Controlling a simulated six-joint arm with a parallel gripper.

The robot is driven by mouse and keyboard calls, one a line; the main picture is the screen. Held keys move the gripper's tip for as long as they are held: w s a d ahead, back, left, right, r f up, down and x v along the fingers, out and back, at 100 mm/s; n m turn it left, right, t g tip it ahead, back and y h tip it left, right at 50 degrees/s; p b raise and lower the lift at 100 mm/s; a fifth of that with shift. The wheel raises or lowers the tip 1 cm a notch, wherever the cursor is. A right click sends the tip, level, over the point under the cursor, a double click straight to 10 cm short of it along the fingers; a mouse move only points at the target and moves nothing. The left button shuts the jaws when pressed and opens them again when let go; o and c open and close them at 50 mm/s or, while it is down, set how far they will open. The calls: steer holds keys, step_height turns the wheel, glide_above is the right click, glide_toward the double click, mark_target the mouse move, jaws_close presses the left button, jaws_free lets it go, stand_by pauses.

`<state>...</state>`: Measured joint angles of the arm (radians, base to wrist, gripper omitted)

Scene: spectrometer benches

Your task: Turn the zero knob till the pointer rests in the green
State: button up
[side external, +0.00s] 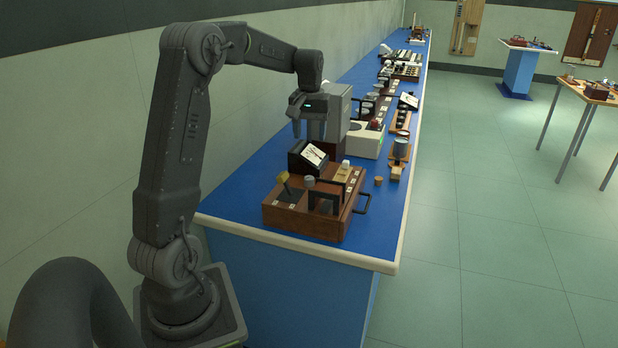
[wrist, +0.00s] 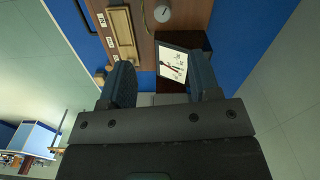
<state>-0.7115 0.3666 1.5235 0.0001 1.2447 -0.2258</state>
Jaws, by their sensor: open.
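The dial meter (side external: 312,154), a black box with a slanted white face, stands at the back of the wooden instrument box (side external: 285,219). In the wrist view the meter face (wrist: 172,65) shows dark marks; the green zone and pointer position are too small to tell. A round pale grey knob (wrist: 162,13) with a mark on it sits beyond the meter at the top. I cannot tell whether it is the zero knob. My gripper (side external: 310,138) is open and empty, pointing down above the meter. Its two fingers (wrist: 160,62) stand apart, the right one partly over the meter.
The box also carries a yellow-topped lever (side external: 283,178), a grey-capped post (side external: 310,182) and a black side handle (side external: 363,202). A pale boxed instrument (side external: 365,142) and several others stand farther along the blue bench. A small cork-coloured piece (side external: 379,181) lies right of the box.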

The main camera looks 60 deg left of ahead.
mark_target(309, 178)
steer(key=f, duration=1.4)
steer(key=shift+a, duration=0.3)
steer(key=shift+c, duration=0.4)
steer(key=c, duration=0.9)
steer(key=shift+o, duration=0.2)
steer(key=shift+n, duration=1.5)
steer(key=o, duration=0.9)
steer(key=shift+o, duration=0.2)
